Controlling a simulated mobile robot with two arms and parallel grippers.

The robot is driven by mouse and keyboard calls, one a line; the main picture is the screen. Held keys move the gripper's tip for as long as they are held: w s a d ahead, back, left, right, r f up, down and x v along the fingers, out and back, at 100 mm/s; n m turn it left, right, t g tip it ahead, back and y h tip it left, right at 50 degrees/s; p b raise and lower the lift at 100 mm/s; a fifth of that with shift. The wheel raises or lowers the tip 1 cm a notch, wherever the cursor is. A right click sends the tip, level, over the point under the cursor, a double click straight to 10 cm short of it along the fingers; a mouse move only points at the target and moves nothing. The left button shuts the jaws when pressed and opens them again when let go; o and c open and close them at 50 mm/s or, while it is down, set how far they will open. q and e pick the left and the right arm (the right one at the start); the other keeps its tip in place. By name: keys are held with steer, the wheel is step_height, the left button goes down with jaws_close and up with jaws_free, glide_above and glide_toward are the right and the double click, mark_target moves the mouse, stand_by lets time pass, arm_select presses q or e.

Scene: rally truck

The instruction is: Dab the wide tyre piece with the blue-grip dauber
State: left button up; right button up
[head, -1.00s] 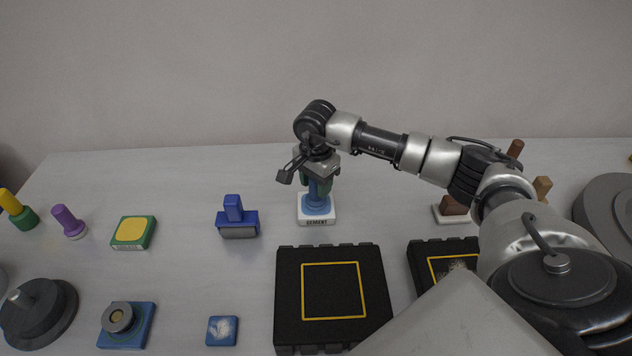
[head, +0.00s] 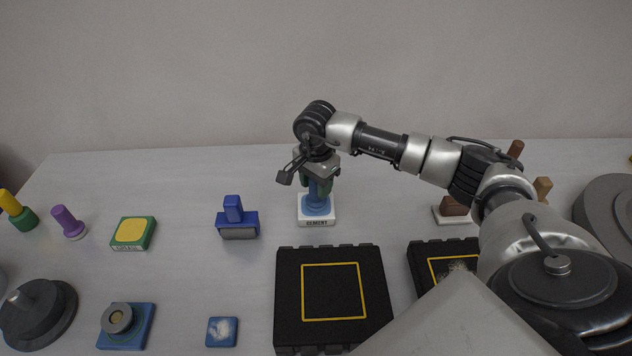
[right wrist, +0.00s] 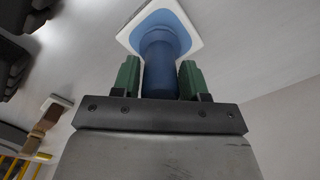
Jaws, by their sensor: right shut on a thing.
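The blue-grip dauber (head: 318,190) stands upright on a white pad marked CEMENT (head: 318,221), its wide blue foot at the pad. My right gripper (head: 317,180) is shut on its handle from above. In the right wrist view the green fingers (right wrist: 159,82) flank the blue handle (right wrist: 160,62), and the foot is over the white pad (right wrist: 190,15). A grey ring-shaped piece (head: 117,318), which looks like a tyre, sits on a blue block (head: 140,322) at the lower left, away from the gripper. My left gripper is not in view.
A black tray with a yellow square (head: 288,330) lies in front of the pad; a second one (head: 420,262) is partly behind my arm. A blue stamp (head: 237,222), green-yellow pad (head: 132,233), small blue tile (head: 222,331) and purple dauber (head: 68,221) stand to the left.

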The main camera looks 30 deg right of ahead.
steer(key=shift+r+p, duration=1.8)
steer(key=shift+r, duration=1.65)
